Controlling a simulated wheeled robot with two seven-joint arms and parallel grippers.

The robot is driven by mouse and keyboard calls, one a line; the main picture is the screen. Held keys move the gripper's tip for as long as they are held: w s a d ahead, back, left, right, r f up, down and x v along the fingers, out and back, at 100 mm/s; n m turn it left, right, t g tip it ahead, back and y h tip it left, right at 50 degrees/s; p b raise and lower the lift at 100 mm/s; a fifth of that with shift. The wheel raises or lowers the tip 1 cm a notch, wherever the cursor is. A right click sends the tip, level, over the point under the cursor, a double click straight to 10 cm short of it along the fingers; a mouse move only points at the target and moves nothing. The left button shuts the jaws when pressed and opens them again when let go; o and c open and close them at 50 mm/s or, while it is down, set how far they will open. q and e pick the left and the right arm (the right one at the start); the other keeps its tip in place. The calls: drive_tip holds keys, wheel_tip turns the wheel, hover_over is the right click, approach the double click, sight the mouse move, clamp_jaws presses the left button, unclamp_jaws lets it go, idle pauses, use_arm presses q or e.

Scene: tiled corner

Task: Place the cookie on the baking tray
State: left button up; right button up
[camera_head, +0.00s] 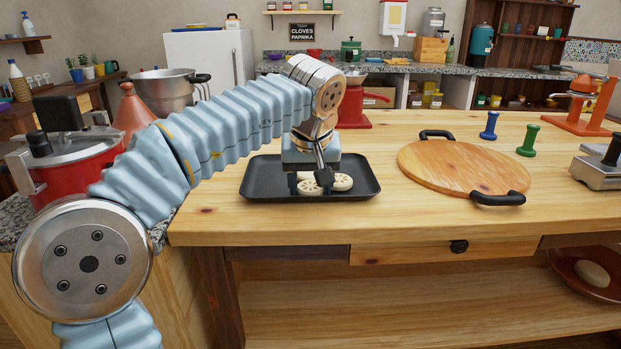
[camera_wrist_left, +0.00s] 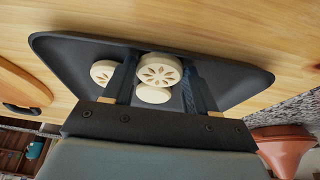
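The dark baking tray (camera_head: 360,190) lies on the wooden table, and it also fills much of the left wrist view (camera_wrist_left: 80,55). My left gripper (camera_head: 309,182) points down low over the tray. In the left wrist view its two fingers (camera_wrist_left: 163,82) stand on either side of a pale round cookie with a flower pattern (camera_wrist_left: 160,70), which spans the gap and appears gripped. Another cookie (camera_wrist_left: 153,95) shows partly behind it. A patterned cookie (camera_wrist_left: 103,72) lies on the tray beside a finger. My right gripper is not in view.
A round wooden board (camera_head: 460,168) with black handles lies right of the tray. Green (camera_head: 528,140) and blue (camera_head: 488,126) pieces stand behind it. A red pot (camera_head: 75,165) and a steel pot (camera_head: 170,100) are at left. The table front is clear.

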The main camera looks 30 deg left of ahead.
use_arm(q)
drive_tip(key=o, duration=0.4)
drive_tip(key=shift+r, duration=0.3)
drive_tip(key=v, duration=1.2)
drive_tip(key=shift+r, duration=0.35)
